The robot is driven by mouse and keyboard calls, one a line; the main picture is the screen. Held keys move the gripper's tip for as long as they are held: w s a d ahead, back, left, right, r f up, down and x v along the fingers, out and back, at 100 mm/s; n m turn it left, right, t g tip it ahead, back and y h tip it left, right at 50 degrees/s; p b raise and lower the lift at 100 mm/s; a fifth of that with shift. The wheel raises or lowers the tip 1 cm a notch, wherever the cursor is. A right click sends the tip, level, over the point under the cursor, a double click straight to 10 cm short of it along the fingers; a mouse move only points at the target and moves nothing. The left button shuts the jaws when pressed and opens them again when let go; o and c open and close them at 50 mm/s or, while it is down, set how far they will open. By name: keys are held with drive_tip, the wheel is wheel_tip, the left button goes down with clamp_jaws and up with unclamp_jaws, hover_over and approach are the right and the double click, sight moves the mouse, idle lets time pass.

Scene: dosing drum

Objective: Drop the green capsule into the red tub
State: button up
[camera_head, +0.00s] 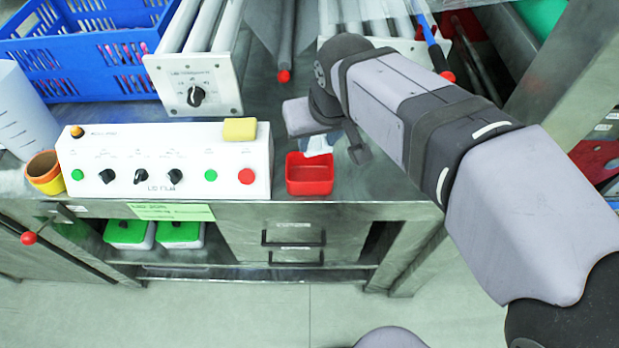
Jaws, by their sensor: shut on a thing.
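The red tub (309,175) is a small open square box at the front edge of the steel bench, right of the white control box. My gripper (322,147) is just behind and above the tub's rear rim, partly hidden by my wrist. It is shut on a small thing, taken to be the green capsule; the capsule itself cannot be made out. The tub's inside looks plain red where it shows.
The white control box (165,163) with knobs stands left of the tub, a yellow block (239,129) on top. Orange and yellow cups (45,175) are at far left. A blue crate (95,55) and a panel with a knob (193,85) stand behind. Some bare bench lies right of the tub.

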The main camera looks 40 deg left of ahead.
sight(318, 148)
drive_tip(key=shift+f+b, duration=1.05)
drive_tip(key=shift+f, duration=0.5)
drive_tip(key=o, duration=1.1)
drive_tip(key=shift+r, duration=0.1)
drive_tip(key=shift+v, duration=3.65)
